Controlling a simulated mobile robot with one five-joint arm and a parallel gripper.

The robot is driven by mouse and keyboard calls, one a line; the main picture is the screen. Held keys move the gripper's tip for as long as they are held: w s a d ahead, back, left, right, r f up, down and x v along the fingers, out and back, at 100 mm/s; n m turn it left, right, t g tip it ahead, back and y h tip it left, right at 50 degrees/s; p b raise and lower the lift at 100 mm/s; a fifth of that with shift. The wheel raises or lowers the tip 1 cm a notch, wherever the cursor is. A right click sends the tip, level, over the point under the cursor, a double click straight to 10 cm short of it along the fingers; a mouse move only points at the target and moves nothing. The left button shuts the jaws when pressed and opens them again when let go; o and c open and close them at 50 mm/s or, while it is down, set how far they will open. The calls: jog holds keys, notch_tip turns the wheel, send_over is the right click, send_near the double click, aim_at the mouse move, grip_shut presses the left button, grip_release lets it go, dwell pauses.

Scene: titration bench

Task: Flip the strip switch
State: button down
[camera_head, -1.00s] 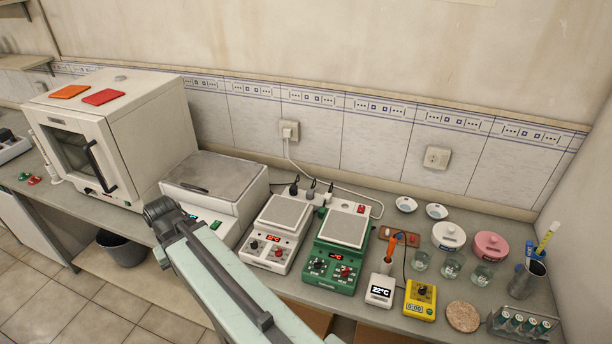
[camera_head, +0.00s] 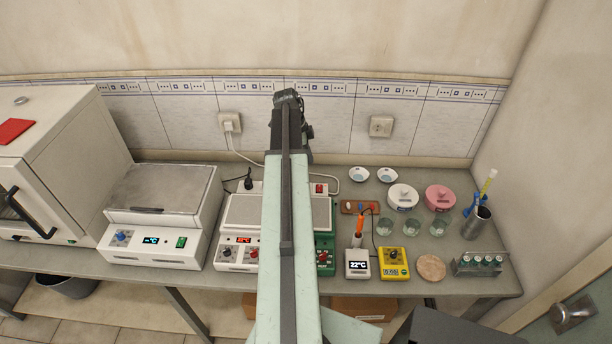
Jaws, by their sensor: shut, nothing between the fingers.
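The power strip (camera_head: 330,189) lies at the back of the bench, behind the white and green stirrer plates. Its red switch (camera_head: 319,188) shows just right of my arm; I cannot tell which way the rocker is tipped. My arm crosses the middle of the view and hides the strip's centre. My gripper (camera_head: 305,148) is at the dark far end of the arm, seen above and slightly left of the switch in the picture. It is shut and empty; its fingertips are mostly hidden, and contact with the strip cannot be made out.
The white stirrer plate (camera_head: 240,212) and green stirrer plate (camera_head: 325,242) stand in front of the strip. A plug sits in the wall socket (camera_head: 229,122), with its cable running down. Right of the strip are an orange-handled probe (camera_head: 360,223), dishes and glass beakers (camera_head: 411,227).

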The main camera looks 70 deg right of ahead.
jog(key=shift+s+d, duration=0.25)
jog(key=shift+s, duration=0.15)
jog(key=shift+w, duration=0.1)
jog(key=b, duration=1.3)
send_near(319, 186)
jog(key=x, duration=0.6)
jog(key=shift+f+b, duration=0.25)
jog(key=shift+b, duration=0.05)
